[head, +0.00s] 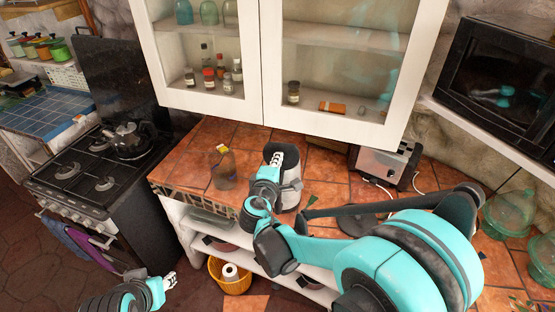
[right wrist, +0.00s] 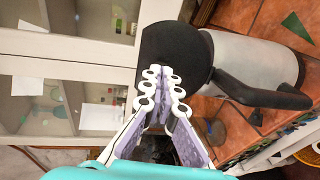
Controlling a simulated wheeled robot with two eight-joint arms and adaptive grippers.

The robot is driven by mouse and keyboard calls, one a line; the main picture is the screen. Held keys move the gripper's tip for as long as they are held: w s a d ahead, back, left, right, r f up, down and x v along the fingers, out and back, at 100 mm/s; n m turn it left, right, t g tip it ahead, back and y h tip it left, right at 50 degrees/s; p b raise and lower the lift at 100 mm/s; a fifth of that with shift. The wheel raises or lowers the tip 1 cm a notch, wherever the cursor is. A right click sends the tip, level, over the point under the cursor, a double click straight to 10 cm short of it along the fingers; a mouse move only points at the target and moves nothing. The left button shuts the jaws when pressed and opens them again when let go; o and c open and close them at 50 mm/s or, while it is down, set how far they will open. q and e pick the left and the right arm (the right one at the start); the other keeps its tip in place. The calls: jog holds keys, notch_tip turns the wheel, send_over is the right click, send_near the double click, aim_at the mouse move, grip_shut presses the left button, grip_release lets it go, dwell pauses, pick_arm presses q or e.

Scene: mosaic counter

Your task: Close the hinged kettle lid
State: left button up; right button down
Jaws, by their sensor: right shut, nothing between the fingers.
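The kettle (head: 291,186) stands on the tiled counter, with a pale grey body. Its black lid (head: 271,150) stands raised at the top, partly behind my right gripper (head: 280,158). In the right wrist view, the lid (right wrist: 172,50) is a dark disc tipped up from the silver body (right wrist: 255,62), with the black handle (right wrist: 262,92) alongside. My right gripper (right wrist: 163,76) is shut and empty, its tips in front of the lid's lower part; I cannot tell whether they touch it. My left gripper (head: 168,283) is low at the lower left, away from the counter; its jaw state is unclear.
A glass bottle (head: 222,168) stands left of the kettle. A toaster (head: 384,163) is at the right. Wall cabinets (head: 330,121) hang close above and behind. A stove (head: 75,175) with a metal kettle (head: 128,140) is at the left. A yellow basket (head: 235,285) sits below the counter.

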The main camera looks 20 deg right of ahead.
aim_at(281, 146)
jog(key=w+g+p, duration=0.1)
jog(key=d+r+g+y+p, duration=0.1)
jog(key=p, duration=0.1)
jog(key=w+g+p, duration=0.1)
jog(key=p, duration=0.1)
jog(key=shift+w+d+r, duration=0.15)
jog(key=shift+w+r, duration=0.15)
jog(key=shift+w, duration=0.05)
jog(key=w+g+p, duration=0.1)
jog(key=w+d+g+y+p, duration=0.1)
jog(key=shift+f+g+y, duration=0.15)
jog(key=shift+g+y, duration=0.15)
jog(key=w+d+f+g+y+p, duration=0.1)
jog(key=w+d+f+g+y, duration=0.1)
jog(key=g, duration=0.5)
jog(key=shift+w+d+f+n+y+p, duration=0.15)
jog(key=shift+w+f+n+y+p, duration=0.45)
jog(key=shift+w, duration=1.25)
jog(key=shift+w+f+m, duration=0.1)
jog(key=shift+f+m, duration=0.2)
jog(key=shift+f, duration=0.2)
jog(key=shift+r, duration=0.15)
